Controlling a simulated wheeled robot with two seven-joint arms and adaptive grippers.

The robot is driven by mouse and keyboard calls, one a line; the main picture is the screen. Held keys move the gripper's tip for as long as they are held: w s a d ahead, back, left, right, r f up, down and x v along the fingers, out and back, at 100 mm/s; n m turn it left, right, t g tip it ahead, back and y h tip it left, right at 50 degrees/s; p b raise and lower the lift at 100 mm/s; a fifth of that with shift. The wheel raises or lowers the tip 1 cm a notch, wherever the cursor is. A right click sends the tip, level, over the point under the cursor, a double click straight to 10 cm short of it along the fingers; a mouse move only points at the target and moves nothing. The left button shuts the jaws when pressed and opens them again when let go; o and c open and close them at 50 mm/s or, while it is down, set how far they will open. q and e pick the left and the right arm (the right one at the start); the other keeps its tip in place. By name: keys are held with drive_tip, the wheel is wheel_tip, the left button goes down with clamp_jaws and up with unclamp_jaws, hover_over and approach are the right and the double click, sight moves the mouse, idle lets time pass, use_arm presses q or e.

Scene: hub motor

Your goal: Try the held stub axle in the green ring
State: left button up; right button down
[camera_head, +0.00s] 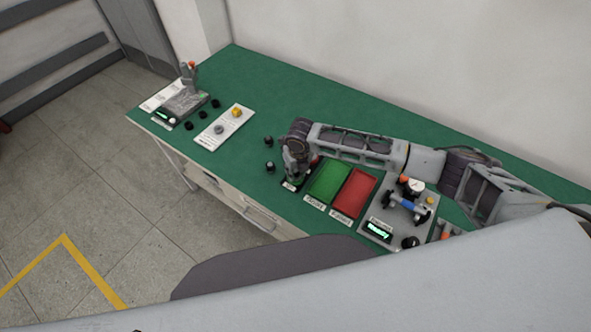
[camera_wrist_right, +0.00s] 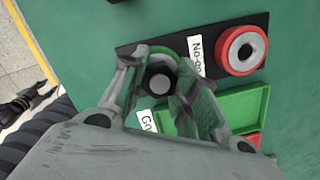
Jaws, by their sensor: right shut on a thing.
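My right gripper (camera_head: 292,172) points down at the gauge spot left of the trays. In the right wrist view my right gripper (camera_wrist_right: 160,82) is shut on the stub axle (camera_wrist_right: 160,84), whose round grey end shows between the fingers. The green ring (camera_wrist_right: 150,49) lies right under it beside the "Go" label; only part of its rim shows past the fingers. The axle looks lined up over or inside the ring; its depth I cannot tell. The red ring (camera_wrist_right: 242,49) stands apart at the "No-go" label. My left gripper is not in view.
A green tray (camera_wrist_right: 240,96) and a red tray (camera_head: 354,194) lie close beside the rings. A grey station (camera_head: 405,212) with a lit display stands at their right. A white card (camera_head: 225,128) and several black pieces lie at the left. The back of the green table (camera_head: 262,85) is clear.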

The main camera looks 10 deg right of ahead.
drive_tip(key=shift+r+p, duration=1.1)
drive_tip(key=shift+r, duration=0.15)
drive_tip(key=shift+r, duration=0.1)
idle(0.4)
drive_tip(key=shift+r+p, duration=0.4)
drive_tip(key=shift+r, duration=1.4)
